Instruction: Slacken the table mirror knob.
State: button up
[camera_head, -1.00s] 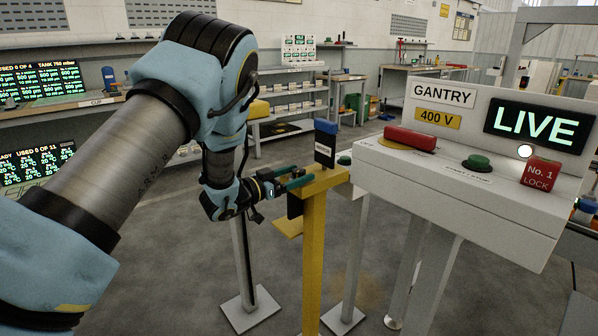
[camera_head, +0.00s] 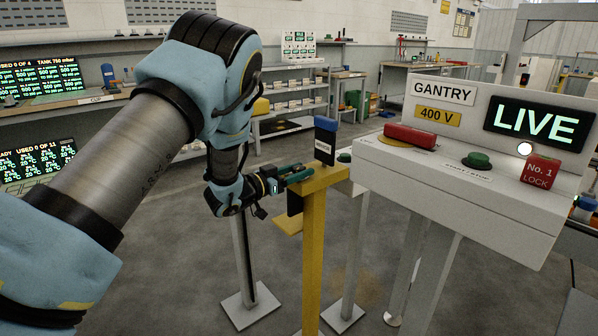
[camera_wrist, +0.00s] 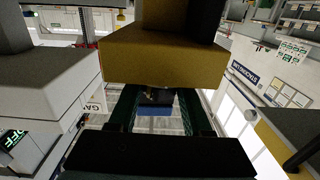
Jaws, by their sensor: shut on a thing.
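My gripper (camera_head: 308,177) is at the near left side of the yellow post's top arm (camera_head: 320,182), its dark green fingers closed in on a small thing there. The table mirror knob cannot be made out clearly; the fingers and the post hide it. In the wrist view, the two fingers of my gripper (camera_wrist: 155,105) stand either side of a small dark part with a blue face (camera_wrist: 154,109), below the yellow block (camera_wrist: 165,62). A dark upright block with a blue top (camera_head: 326,126) stands on the yellow post, just beyond the fingertips.
A white gantry panel (camera_head: 455,192) stands close on the right, with a red handle (camera_head: 410,136), a green button (camera_head: 476,160), a red lock (camera_head: 541,171) and a lit LIVE sign (camera_head: 539,126). A grey post (camera_head: 242,260) stands below my wrist. Shelves (camera_head: 292,100) are farther back.

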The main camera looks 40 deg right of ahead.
grip_shut()
jog(key=shift+n+t, duration=0.3)
jog(key=shift+t, duration=0.2)
jog(key=n+t+b, duration=0.1)
jog(key=t, duration=0.1)
jog(key=n+t+b, duration=0.1)
jog(key=t+b, duration=0.1)
jog(key=n+t+y+b, duration=0.1)
jog(key=n+t, duration=0.1)
jog(key=shift+f, duration=0.25)
jog(key=shift+r+n+t+y+b, duration=0.1)
jog(key=shift+n+t+y+b, duration=1.05)
jog(key=shift+t, duration=0.55)
jog(key=shift+r+n+t+b, duration=0.1)
jog(key=shift+n+t+b, duration=0.15)
jog(key=shift+t+b, duration=0.1)
jog(key=o, duration=1)
grip_release()
jog(key=shift+o, duration=0.2)
